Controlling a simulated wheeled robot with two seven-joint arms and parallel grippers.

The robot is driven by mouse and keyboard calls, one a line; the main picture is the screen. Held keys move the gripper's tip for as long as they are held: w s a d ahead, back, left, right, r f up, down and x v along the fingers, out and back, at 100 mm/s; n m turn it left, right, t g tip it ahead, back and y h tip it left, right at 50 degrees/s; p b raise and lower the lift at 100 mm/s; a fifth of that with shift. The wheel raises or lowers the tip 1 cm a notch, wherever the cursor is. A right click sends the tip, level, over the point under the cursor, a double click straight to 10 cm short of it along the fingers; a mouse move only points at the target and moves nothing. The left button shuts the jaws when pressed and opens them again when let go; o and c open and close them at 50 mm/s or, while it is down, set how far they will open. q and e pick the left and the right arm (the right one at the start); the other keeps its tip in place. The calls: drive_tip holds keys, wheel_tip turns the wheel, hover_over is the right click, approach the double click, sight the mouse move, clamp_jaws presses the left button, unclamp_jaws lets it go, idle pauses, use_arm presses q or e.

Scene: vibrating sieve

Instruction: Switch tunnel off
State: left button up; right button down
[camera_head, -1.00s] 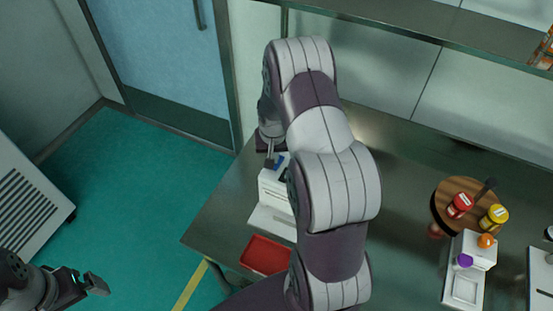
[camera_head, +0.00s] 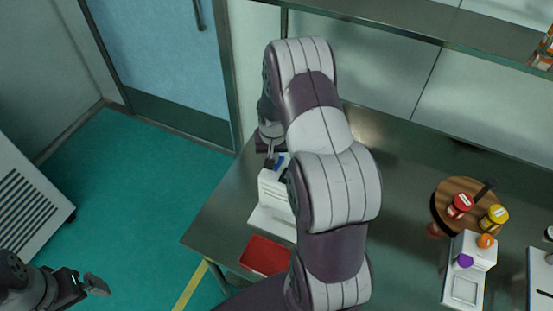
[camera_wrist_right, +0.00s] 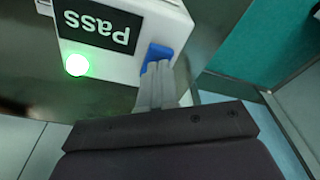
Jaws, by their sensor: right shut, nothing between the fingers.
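A white machine (camera_head: 272,190) stands on the left end of the steel table, partly hidden behind my right arm. In the right wrist view its white housing (camera_wrist_right: 118,66) carries a dark sign reading PASS (camera_wrist_right: 100,28) and a lit green lamp (camera_wrist_right: 76,65). A blue switch (camera_wrist_right: 158,53) sits at its edge; it also shows in the head view (camera_head: 280,161). My right gripper (camera_wrist_right: 157,68) is shut and empty, its fingertips right at the blue switch; contact is hard to tell. My left gripper (camera_head: 88,284) hangs over the floor at lower left, far from the machine; its jaw opening is unclear.
A red tray (camera_head: 265,256) lies at the table's front edge. To the right are a round wooden stand (camera_head: 452,190) with red and yellow jars and a white device (camera_head: 465,283) with orange and purple knobs. A shelf (camera_head: 400,30) runs above the table.

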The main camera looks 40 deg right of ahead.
drive_tip(key=shift+f+b, duration=0.65)
drive_tip(key=shift+f, duration=0.25)
idle(0.8)
wheel_tip(320, 180, up, 7)
drive_tip(key=p, duration=0.6)
drive_tip(key=shift+r, duration=0.1)
idle(0.4)
drive_tip(key=s+a+r+n+b, duration=0.2)
drive_tip(key=s+a+n+b, duration=0.1)
drive_tip(key=s+a, duration=0.3)
drive_tip(key=s+a+r+n+y+b, duration=0.1)
drive_tip(key=s+a+r+n+b, duration=0.1)
drive_tip(key=s+a, duration=0.5)
drive_tip(key=a+n+b, duration=0.1)
drive_tip(key=a+b, duration=0.1)
drive_tip(key=a, duration=0.2)
drive_tip(key=shift+a+r+n+b, duration=0.15)
drive_tip(key=shift+a+n+b, duration=0.15)
drive_tip(key=shift+n+b, duration=0.1)
